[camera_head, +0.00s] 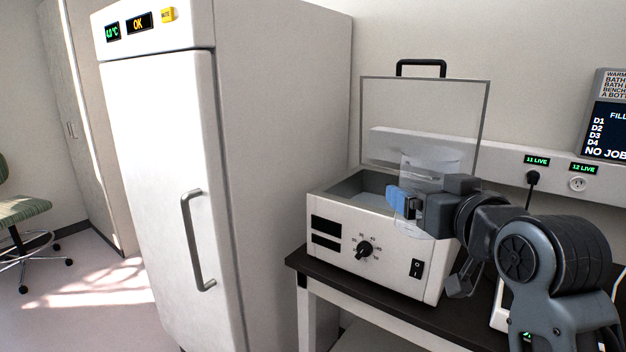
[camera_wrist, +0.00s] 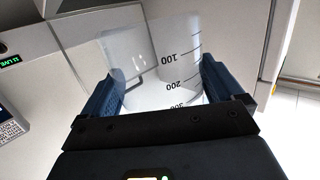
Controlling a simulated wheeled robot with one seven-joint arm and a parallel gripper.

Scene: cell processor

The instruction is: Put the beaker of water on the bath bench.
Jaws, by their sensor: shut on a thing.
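My gripper (camera_head: 412,203) is shut on the beaker (camera_head: 430,163), a clear cylinder. In the wrist view the beaker (camera_wrist: 158,62) sits between the two blue finger pads, with its printed volume marks showing. In the head view the beaker is upright, in front of or above the open water bath (camera_head: 328,262); I cannot tell how far apart they are. The water level in the beaker is hard to make out. The dark bath bench (camera_head: 312,268) carries the water bath, and my arm hides much of its right side.
The bath's clear lid (camera_head: 425,105) stands raised behind it. A tall white fridge (camera_head: 165,130) stands left of the bench. A wall rail (camera_head: 510,172) with live sockets and a plug runs behind, and a job screen (camera_head: 608,125) is at the right. A narrow front strip of bench is bare.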

